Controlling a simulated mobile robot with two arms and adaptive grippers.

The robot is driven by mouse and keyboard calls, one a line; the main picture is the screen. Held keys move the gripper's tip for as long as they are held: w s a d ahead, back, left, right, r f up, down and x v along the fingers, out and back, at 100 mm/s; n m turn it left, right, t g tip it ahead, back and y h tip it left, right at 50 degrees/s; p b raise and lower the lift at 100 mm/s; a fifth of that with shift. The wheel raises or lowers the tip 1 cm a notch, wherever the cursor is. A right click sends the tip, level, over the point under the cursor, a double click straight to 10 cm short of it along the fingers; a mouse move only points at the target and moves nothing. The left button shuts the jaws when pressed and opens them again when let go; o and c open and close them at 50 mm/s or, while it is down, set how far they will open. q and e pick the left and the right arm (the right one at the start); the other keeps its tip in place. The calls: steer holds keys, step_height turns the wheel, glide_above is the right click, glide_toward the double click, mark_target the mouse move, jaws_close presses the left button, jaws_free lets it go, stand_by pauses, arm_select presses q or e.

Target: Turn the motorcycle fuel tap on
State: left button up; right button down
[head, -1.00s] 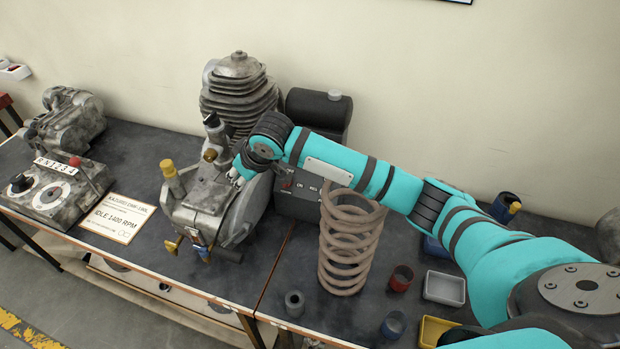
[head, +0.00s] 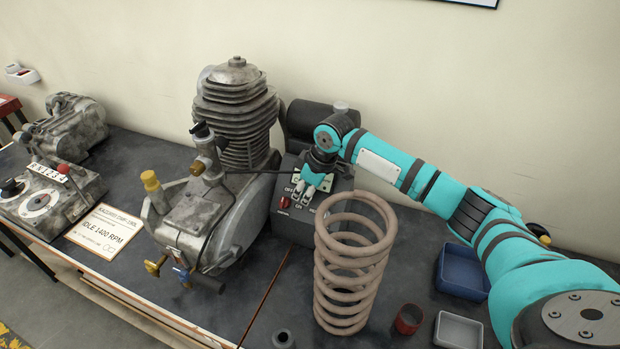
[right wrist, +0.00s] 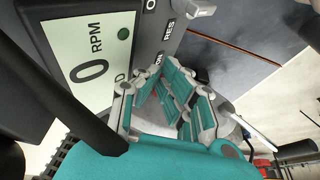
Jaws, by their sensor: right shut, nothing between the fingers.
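The motorcycle engine (head: 200,215) stands on the dark bench, with a finned cylinder (head: 236,110) behind its case. Low on its front are a small brass tap-like handle (head: 155,266) and a blue one (head: 182,273); I cannot tell which is the fuel tap or its position. My right gripper (head: 308,192) is shut and empty, pointing down by a grey control box (head: 285,226), right of the engine and apart from both handles. In the right wrist view its fingers (right wrist: 168,92) are beside the box's panel. My left gripper is not in view.
The box carries a display reading 0 RPM (right wrist: 92,62), a red knob (head: 285,202) and small switches. A large coil spring (head: 352,265) stands in front of my right arm. A placard (head: 103,230) lies left of the engine. A blue bin (head: 461,275) sits right.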

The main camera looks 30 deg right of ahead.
mark_target(317, 200)
steer(key=shift+s+d+f+p, duration=0.25)
steer(key=shift+s+d+p, duration=0.6)
steer(key=shift+s, duration=0.2)
steer(key=shift+s+d, duration=0.4)
steer(key=shift+s, duration=0.05)
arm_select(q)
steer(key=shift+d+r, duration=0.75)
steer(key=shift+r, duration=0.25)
arm_select(e)
steer(key=shift+w+f, duration=0.1)
steer(key=shift+a, duration=0.1)
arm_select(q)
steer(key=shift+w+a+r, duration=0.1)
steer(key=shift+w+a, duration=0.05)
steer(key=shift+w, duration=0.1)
arm_select(e)
steer(key=shift+m+t, duration=0.3)
